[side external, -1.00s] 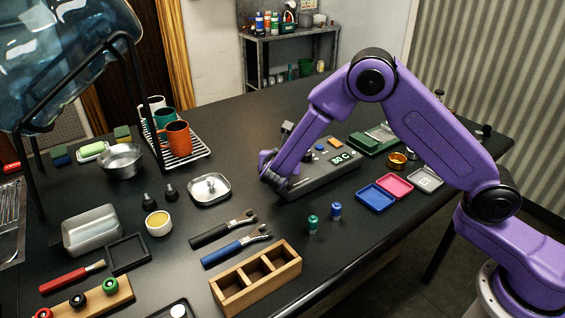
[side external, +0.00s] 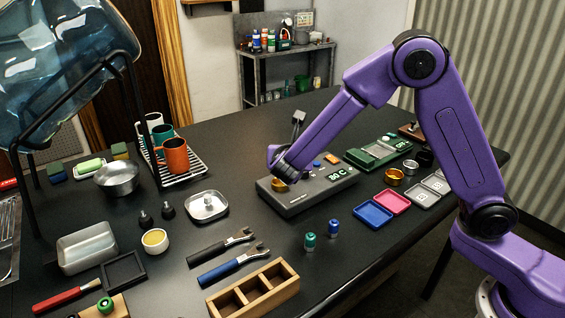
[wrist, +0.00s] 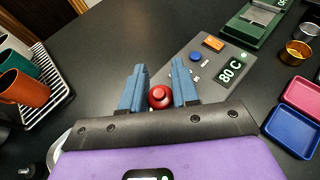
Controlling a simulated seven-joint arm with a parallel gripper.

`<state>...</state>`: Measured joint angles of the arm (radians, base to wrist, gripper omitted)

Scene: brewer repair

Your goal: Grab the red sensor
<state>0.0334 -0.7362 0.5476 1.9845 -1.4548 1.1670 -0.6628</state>
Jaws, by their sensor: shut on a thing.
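The red sensor (wrist: 160,96) shows as a round red knob between the two blue fingers of my gripper (wrist: 160,85) in the wrist view. The fingers are shut on it. In the side view my gripper (side external: 284,168) is just above the left end of the grey tester (side external: 310,196), which has a lit "80 C" display. A brass-coloured socket (side external: 279,185) shows on the tester below my gripper. The red sensor cannot be made out in the side view.
A green sensor (side external: 310,241) and a blue sensor (side external: 333,228) stand in front of the tester. Blue (side external: 373,214) and pink (side external: 391,201) trays lie to its right. Wrenches (side external: 232,265) and an empty wooden box (side external: 252,290) lie nearer. A mug rack (side external: 186,171) stands left.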

